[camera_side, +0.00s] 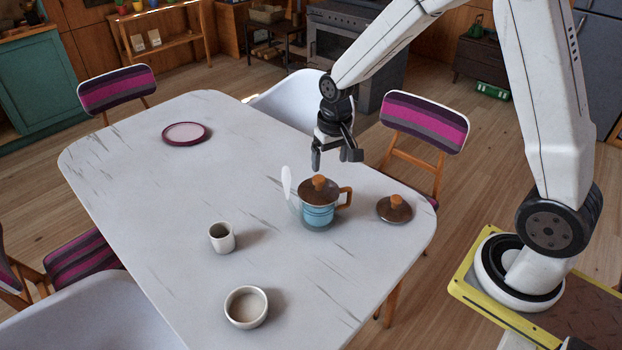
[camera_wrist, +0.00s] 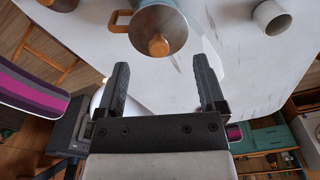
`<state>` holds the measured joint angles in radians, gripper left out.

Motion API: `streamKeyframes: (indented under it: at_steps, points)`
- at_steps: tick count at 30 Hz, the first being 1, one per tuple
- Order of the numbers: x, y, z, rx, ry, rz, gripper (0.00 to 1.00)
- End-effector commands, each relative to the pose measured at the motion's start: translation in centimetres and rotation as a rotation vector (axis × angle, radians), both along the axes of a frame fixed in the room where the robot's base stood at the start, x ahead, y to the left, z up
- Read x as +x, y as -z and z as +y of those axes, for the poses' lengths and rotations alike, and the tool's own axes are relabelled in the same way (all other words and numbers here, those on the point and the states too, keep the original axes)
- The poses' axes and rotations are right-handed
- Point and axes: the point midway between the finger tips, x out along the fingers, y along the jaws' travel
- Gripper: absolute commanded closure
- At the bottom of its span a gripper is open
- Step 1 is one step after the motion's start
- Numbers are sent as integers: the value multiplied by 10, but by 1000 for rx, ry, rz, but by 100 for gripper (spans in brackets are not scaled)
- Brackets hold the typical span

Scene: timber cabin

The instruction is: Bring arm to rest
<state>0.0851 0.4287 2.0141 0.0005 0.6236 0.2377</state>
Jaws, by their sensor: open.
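My gripper (camera_side: 335,155) is open and empty above the white table, behind the teapot in the side view. In the wrist view my gripper (camera_wrist: 160,85) has its two fingers spread apart, with nothing between them. The teapot (camera_side: 318,212) is blue and glassy with a brown lid (camera_side: 318,190), an orange knob and a wooden handle. It stands upright on the table, apart from the fingers. The teapot's lid also shows in the wrist view (camera_wrist: 160,22), just beyond the fingertips.
On the table (camera_side: 150,210) are a second brown lid (camera_side: 394,209), a small cup (camera_side: 222,238), a bowl (camera_side: 246,307) and a purple-rimmed plate (camera_side: 187,133). Striped chairs (camera_side: 425,122) and white chairs stand around it. The table's left part is mostly clear.

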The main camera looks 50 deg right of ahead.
Motion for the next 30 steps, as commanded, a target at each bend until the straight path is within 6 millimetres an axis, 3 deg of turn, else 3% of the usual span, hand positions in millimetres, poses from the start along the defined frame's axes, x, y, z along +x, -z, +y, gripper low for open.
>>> streamKeyframes:
  at_steps: [9, 15, 21, 30]
  points:
    - [-75, -17, 24, -23, -188, -91, 11]
    - [-113, -19, 32, -36, -279, -135, 11]
    - [-130, -18, 35, -43, -319, -154, 11]
    - [-131, -18, 35, -44, -322, -155, 11]
